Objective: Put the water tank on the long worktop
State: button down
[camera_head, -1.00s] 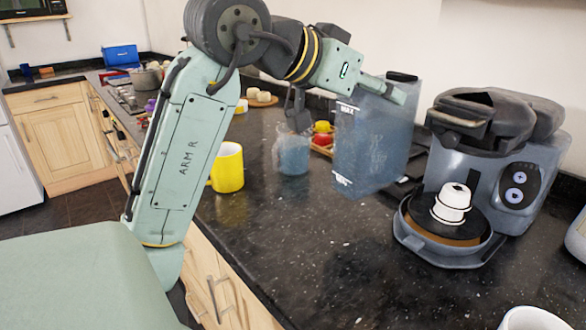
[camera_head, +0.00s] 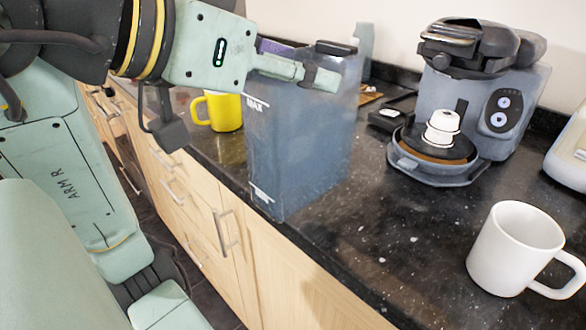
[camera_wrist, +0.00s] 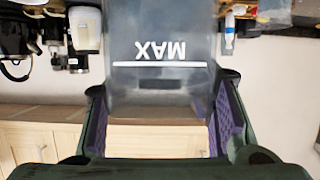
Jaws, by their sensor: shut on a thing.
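The water tank (camera_head: 305,140) is a tall, translucent blue-grey container with a white MAX mark, upright in the head view. My gripper (camera_head: 315,68) is shut on its upper part. In the wrist view the tank (camera_wrist: 160,80) sits between my purple-padded fingers (camera_wrist: 163,115), its MAX mark upside down. The long worktop (camera_head: 345,245) is dark speckled granite. The tank's base overlaps the worktop's front edge in the picture. I cannot tell how far above the surface it hangs. The tank hides part of the worktop behind it.
A grey coffee machine (camera_head: 470,90) with a round base stands to the right, against the wall. A white mug (camera_head: 515,250) stands at the front right, and a yellow mug (camera_head: 224,112) stands left of the tank. Bare granite lies between tank, machine and white mug.

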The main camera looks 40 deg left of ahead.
jog(key=w+a+f+p, duration=0.3)
jog(key=w+a+f, duration=0.2)
jog(key=w+a, duration=0.4)
jog(key=shift+w+f+p, duration=0.2)
jog(key=shift+w+p, duration=0.2)
jog(key=shift+w, duration=0.95)
jog(key=shift+a, duration=0.1)
jog(key=shift+f, duration=0.2)
jog(key=c, duration=0.7)
grip_release()
jog(key=shift+c, duration=0.2)
